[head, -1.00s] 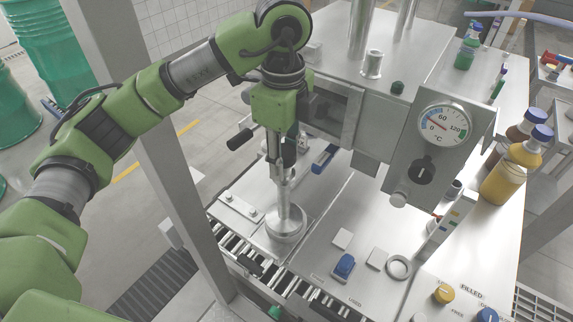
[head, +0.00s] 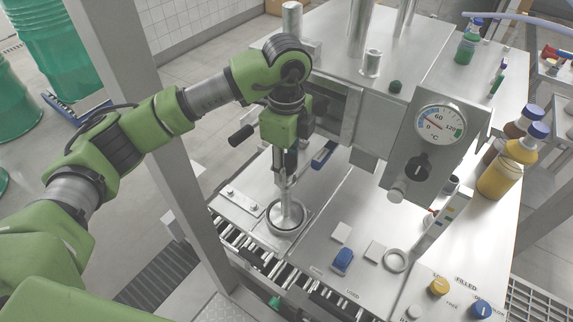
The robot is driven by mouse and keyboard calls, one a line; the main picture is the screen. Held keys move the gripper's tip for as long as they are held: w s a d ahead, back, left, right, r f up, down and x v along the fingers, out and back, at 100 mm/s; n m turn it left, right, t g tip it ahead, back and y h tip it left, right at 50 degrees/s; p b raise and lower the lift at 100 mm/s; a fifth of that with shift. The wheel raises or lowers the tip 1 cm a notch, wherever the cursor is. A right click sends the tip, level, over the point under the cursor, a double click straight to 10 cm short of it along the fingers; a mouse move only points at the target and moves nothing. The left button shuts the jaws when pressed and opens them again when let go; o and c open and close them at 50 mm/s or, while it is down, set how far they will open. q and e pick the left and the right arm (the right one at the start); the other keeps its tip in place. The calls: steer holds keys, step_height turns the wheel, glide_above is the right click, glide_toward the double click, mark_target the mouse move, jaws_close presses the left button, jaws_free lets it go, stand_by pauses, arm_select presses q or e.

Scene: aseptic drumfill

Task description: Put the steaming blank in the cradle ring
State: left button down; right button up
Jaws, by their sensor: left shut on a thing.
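My left gripper (head: 283,177) points down and is shut on the upright metal stem of the steaming blank (head: 286,208). The blank's round foot is at the front left of the steel deck. A round, dark-edged ring (head: 303,222) surrounds the foot, which looks to be inside it; I cannot tell whether it rests on the bottom. A smaller pale metal ring (head: 397,271) lies empty on the deck to the right. I cannot tell for certain which ring is the cradle ring. My right gripper is out of view.
A box with a temperature dial (head: 440,124) stands right of the gripper. A blue-capped item (head: 343,261) and pale square plates (head: 341,231) lie on the deck. A roller conveyor (head: 255,249) runs along the front. Bottles (head: 495,182) stand at the right edge.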

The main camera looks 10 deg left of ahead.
arm_select(q)
steer(key=c, duration=1.5)
jaws_free()
steer(key=shift+r, duration=0.4)
step_height(320, 180, up, 11)
steer(key=b, duration=0.1)
steer(key=shift+r+b, duration=0.2)
steer(key=shift+b, duration=0.2)
steer(key=shift+s, duration=0.1)
